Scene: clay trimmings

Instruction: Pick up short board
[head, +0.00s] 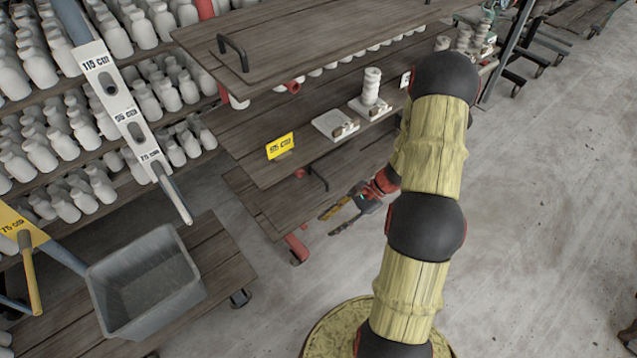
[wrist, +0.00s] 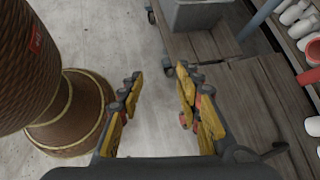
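No piece in view is clearly marked as the short board, so I cannot tell which one it is. Dark wooden boards form a tiered cart: a top board (head: 300,40) with a black handle, a middle board (head: 240,135) with a yellow 95 cm tag (head: 281,146), and a lower board (head: 262,205) partly hidden beneath. My gripper (head: 330,223) is low beside the cart's lower board. In the wrist view, my gripper (wrist: 156,78) has its yellow fingers spread with only floor between them. Wooden boards (wrist: 232,95) lie to its right.
A grey tub (head: 140,275) stands on a low wheeled wooden platform (head: 215,255) at left. White bottles (head: 70,190) fill shelves behind. Small white tiles (head: 330,120) sit on the middle board.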

